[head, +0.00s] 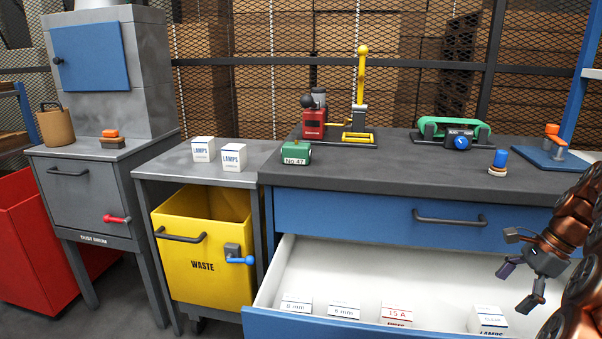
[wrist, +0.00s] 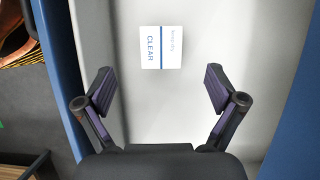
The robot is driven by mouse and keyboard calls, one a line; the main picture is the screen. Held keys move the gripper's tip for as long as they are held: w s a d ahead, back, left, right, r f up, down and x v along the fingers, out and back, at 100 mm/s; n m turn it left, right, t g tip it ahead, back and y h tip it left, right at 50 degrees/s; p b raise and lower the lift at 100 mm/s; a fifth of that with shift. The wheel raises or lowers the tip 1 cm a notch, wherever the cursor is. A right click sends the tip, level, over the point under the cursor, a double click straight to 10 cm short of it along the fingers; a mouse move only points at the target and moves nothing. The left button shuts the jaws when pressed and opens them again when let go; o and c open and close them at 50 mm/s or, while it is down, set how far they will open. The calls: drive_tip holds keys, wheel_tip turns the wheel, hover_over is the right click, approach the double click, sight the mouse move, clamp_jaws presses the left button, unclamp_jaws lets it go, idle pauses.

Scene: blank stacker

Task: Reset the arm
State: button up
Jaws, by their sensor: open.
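My gripper (head: 517,287) hangs at the right of the head view, at the end of my copper-coloured arm, over the open drawer (head: 355,255). It is open and holds nothing. In the wrist view its two dark fingers (wrist: 160,88) are spread wide apart. A white box marked CLEAR (wrist: 161,47) lies on the drawer floor ahead of the fingers, apart from them. In the head view a white lamps box (head: 487,320) stands in the drawer below the gripper.
Other small boxes, such as the 15 A box (head: 396,313), stand along the drawer's front. The blue bench (head: 370,178) carries a red press (head: 314,122), a green-belted device (head: 455,130) and a green block (head: 296,153). A yellow waste bin (head: 205,265) stands left.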

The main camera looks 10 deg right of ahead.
drive_tip(key=s+a+r+n+g+h+p, duration=0.15)
drive_tip(key=a+r+n+p, duration=0.35)
drive_tip(key=a+r+p, duration=0.55)
drive_tip(key=s+a+r+n+g+p, duration=0.15)
drive_tip(key=a+r+n+p, duration=0.5)
drive_tip(key=a, duration=0.65)
drive_tip(key=s+a+r+n+h+p, duration=0.1)
drive_tip(key=s+a+r+n+p, duration=0.4)
drive_tip(key=s, duration=0.4)
drive_tip(key=s+a+r+n+h+p, duration=0.1)
drive_tip(key=s+a+r+n+p, duration=0.4)
drive_tip(key=s+p, duration=0.5)
wheel_tip(320, 180, up, 2)
drive_tip(key=shift+s+a+r+h, duration=0.25)
drive_tip(key=shift+a+h, duration=0.1)
drive_tip(key=shift+a, duration=0.2)
